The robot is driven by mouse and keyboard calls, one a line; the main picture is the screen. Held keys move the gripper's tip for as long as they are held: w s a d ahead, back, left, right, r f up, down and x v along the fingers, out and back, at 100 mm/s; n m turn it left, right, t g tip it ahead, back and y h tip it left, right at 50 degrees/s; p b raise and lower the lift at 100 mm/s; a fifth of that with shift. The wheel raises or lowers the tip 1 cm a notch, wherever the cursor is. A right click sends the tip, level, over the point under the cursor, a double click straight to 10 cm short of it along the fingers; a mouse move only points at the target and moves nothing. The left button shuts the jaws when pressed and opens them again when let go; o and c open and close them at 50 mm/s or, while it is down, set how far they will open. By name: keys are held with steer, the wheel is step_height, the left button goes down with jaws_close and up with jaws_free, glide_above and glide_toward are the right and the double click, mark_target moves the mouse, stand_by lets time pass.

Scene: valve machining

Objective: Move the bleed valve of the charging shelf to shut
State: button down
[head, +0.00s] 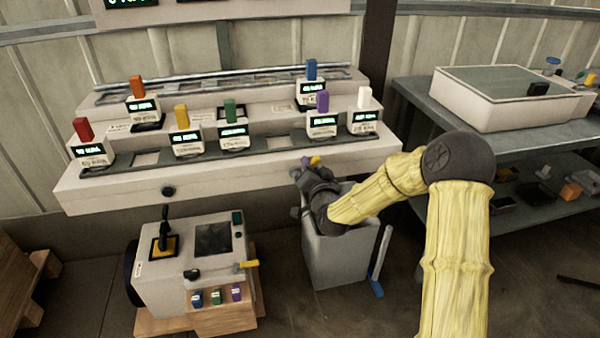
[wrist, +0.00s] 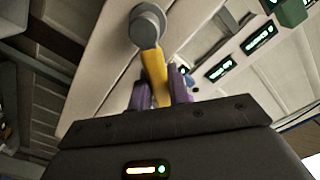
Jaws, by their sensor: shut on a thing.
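The charging shelf (head: 235,187) is a long white stepped bench; its front face also shows in the wrist view (wrist: 100,75). The bleed valve (wrist: 148,24) has a round grey hub on that face and a yellow lever (wrist: 153,66). In the wrist view the lever runs from the hub down between the purple fingers of my gripper (wrist: 157,86), which is shut on it. In the head view my gripper (head: 308,163) is at the right part of the shelf front, with a bit of the yellow lever (head: 315,161) showing. The hub is hidden there.
Several coloured battery-like units, such as the red one (head: 84,130), stand on the shelf. A grey bin (head: 340,255) stands below my gripper. A machine box (head: 190,265) stands left, a side table (head: 450,110) right.

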steer(key=shift+d+f, duration=0.1)
steer(key=shift+f, duration=0.05)
steer(key=m, duration=0.1)
steer(key=d+f+m+b, duration=0.1)
steer(key=m, duration=0.1)
steer(key=shift+w+f+m, duration=0.1)
steer(key=shift+m, duration=0.2)
steer(key=m, duration=0.1)
steer(key=f+m, duration=0.1)
steer(key=m, duration=0.1)
steer(key=shift+w+d+f+m+b, duration=0.1)
steer(key=shift+d+f+m+b, duration=0.2)
steer(key=shift+b, duration=0.1)
